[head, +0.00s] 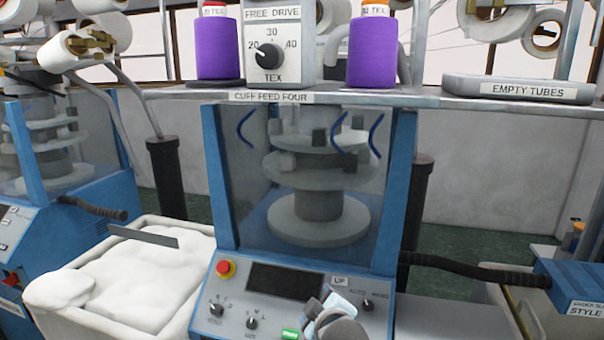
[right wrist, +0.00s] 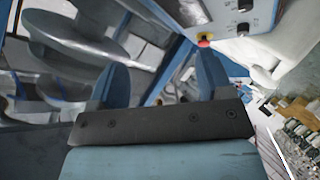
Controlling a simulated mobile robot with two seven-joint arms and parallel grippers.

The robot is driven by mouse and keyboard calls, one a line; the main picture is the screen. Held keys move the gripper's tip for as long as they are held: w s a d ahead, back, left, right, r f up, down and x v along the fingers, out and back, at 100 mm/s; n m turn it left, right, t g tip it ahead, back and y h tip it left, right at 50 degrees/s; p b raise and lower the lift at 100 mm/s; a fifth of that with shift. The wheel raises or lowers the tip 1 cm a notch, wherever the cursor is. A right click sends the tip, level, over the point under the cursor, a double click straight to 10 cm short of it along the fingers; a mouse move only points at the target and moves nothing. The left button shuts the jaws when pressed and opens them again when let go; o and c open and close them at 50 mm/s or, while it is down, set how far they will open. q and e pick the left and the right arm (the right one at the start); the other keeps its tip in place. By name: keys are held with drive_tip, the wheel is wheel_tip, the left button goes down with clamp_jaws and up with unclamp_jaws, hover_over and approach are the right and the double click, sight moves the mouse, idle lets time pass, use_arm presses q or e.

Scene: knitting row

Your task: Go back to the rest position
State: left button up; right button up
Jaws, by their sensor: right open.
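My right gripper (right wrist: 162,82) shows in the right wrist view with its two blue fingers apart and nothing seen between them. In the head view, a grey and light blue part of my right arm is low in the middle, in front of the knitting machine's control panel (head: 232,305); the fingertips cannot be made out there. My left gripper is not in view.
Two purple yarn cones (head: 220,48) and the FREE DRIVE dial box (head: 273,75) stand on the shelf (head: 415,98), with the EMPTY TUBES tray (head: 520,88) at right. A white-filled bin (head: 180,318) is at left. A black ribbed arm (head: 470,268) juts out at right.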

drive_tip(key=s+d+f+m+g+p, duration=0.15)
drive_tip(key=s+d+f, duration=0.25)
drive_tip(key=s+f, duration=0.4)
drive_tip(key=s+d+f+m+b, duration=0.1)
drive_tip(key=s+d+f+m, duration=0.25)
drive_tip(key=s+f, duration=0.4)
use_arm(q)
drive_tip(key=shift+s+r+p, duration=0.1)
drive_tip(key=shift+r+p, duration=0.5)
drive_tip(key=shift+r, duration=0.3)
use_arm(e)
drive_tip(key=s+d+f+m, duration=0.2)
drive_tip(key=s+d+f, duration=0.2)
drive_tip(key=s, duration=0.3)
drive_tip(key=s+d+f+m, duration=0.1)
drive_tip(key=s+d+f, duration=0.3)
drive_tip(key=s, duration=0.3)
drive_tip(key=shift+s+d+f+m+y, duration=0.2)
drive_tip(key=shift+f+m+y, duration=0.2)
drive_tip(key=shift+f, duration=0.2)
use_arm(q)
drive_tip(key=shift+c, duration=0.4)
